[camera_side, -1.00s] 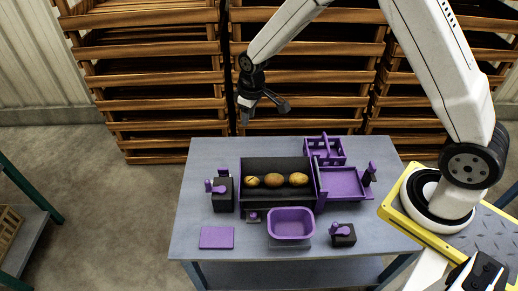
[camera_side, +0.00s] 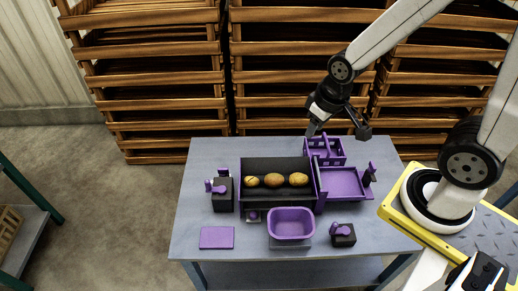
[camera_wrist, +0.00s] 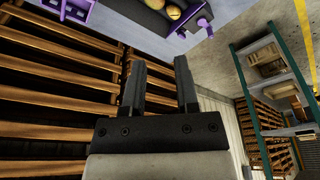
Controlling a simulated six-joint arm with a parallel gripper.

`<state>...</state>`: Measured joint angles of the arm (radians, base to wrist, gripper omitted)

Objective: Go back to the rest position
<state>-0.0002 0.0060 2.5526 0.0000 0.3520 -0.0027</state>
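My gripper (camera_side: 336,124) hangs in the air near the back right of the table, in front of the wooden racks and near the purple basket in the side view. In the wrist view my gripper (camera_wrist: 160,82) shows two dark fingers standing apart with nothing between them. Several potatoes (camera_side: 272,179) lie in a row on the dark belt (camera_side: 265,164) of the grader, away from the gripper. They also show at the top of the wrist view (camera_wrist: 172,12).
The table (camera_side: 200,160) carries a purple basket (camera_side: 341,160), a purple tray (camera_side: 343,184), a purple bin (camera_side: 291,224), a flat purple plate (camera_side: 217,237) and dark blocks with purple levers (camera_side: 342,235). Wooden racks (camera_side: 150,84) stand behind it. Metal shelving (camera_wrist: 268,100) shows right in the wrist view.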

